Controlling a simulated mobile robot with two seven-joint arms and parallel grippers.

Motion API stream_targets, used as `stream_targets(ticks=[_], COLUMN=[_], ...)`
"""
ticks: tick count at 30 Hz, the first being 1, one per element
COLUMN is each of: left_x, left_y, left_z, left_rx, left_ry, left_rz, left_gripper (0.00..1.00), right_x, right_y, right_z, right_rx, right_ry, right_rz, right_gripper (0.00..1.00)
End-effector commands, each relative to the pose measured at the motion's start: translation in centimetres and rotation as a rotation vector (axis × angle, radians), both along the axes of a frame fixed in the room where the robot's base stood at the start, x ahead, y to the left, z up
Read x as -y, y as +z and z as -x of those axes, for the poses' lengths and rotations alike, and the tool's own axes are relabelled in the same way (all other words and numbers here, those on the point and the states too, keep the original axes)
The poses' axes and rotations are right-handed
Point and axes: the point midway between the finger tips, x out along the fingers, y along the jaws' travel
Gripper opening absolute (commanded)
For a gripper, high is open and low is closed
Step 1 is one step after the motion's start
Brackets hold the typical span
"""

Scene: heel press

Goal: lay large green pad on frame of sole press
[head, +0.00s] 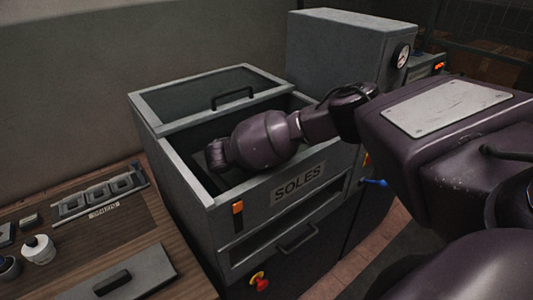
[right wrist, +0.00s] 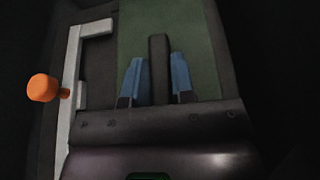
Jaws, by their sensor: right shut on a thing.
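The grey sole press (head: 338,172), labelled SOLES, stands in the middle of the head view with its top partly open. My right arm reaches down into the opening, and its gripper is hidden there by the arm and the wall. In the right wrist view, the right gripper (right wrist: 157,78) has its blue fingers on either side of a dark upright handle and is shut on it. The large green pad (right wrist: 202,40) lies behind and around this handle. A light grey frame piece (right wrist: 72,85) runs left of the pad, apart from it. My left gripper is not in view.
An orange knob (right wrist: 43,88) sticks out beside the frame piece. The press has a grey lid (head: 175,102) at the back and a lower drawer handle (head: 297,238).

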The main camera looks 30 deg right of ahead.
Motion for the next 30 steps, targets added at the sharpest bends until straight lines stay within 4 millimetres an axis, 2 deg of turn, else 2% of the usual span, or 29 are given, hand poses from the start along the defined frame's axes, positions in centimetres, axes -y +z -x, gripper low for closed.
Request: stream_targets(ticks=[8,9,14,15,23,26,30], left_x=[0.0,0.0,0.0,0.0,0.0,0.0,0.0], left_y=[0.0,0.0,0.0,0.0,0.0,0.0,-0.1], left_z=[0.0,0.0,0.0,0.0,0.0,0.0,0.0], left_rx=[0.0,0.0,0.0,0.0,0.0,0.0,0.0], left_ry=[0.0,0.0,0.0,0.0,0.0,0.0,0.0], left_rz=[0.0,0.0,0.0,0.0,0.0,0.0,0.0], left_gripper=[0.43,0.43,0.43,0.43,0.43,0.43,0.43], right_x=[0.0,0.0,0.0,0.0,0.0,0.0,0.0], right_y=[-0.2,-0.3,-0.3,-0.3,-0.4,0.2,2.1], right_z=[0.0,0.0,0.0,0.0,0.1,0.0,0.0], right_rx=[0.001,0.002,0.0,0.0,-0.003,-0.001,0.002], right_ry=[0.001,0.001,0.001,0.001,0.001,0.0,0.001], right_rz=[-0.001,-0.002,-0.002,-0.001,-0.002,-0.002,-0.002], right_gripper=[0.0,0.26,0.51,0.53,0.53,0.53,0.53])
